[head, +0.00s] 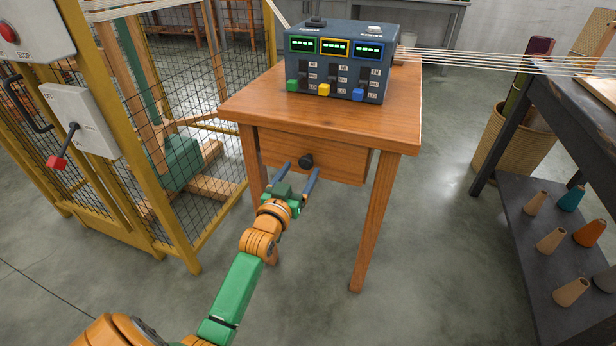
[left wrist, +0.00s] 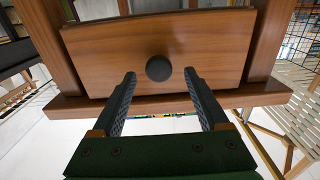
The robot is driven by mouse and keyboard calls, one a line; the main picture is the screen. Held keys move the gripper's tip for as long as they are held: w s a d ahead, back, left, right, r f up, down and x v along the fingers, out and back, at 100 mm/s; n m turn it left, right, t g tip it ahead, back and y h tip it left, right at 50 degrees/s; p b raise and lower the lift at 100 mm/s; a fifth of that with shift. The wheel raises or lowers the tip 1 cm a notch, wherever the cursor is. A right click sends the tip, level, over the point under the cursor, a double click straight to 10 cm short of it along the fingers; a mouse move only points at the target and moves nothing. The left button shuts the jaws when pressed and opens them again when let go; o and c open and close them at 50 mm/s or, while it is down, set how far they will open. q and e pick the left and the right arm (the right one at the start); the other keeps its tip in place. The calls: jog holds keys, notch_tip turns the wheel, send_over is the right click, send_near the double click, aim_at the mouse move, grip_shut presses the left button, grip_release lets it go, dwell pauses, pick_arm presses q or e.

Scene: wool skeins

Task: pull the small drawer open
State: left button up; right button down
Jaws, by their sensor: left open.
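The small wooden drawer (head: 330,158) sits under the top of a wooden table (head: 245,101). Its front carries a round dark knob (head: 306,161). The drawer front (left wrist: 110,45) and the knob (left wrist: 159,68) also show in the left wrist view. My left gripper (head: 298,170) is open in front of the drawer. In the left wrist view its two dark fingers (left wrist: 160,78) stand apart on either side of the knob, with nothing visible between them in contact with it. Whether the tips are level with the knob is hard to tell. My right gripper is not in view.
A control box (head: 335,85) with displays and coloured switches stands on the table. A yellow mesh cage (head: 155,150) with a red-handled lever box (head: 80,120) is at left. A dark shelf (head: 530,230) with yarn cones is at right. The floor before the drawer is clear.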

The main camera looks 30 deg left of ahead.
pick_arm(q)
jog(key=shift+x, duration=1)
jog(key=shift+d, duration=0.1)
grip_shut()
dwell(0.6)
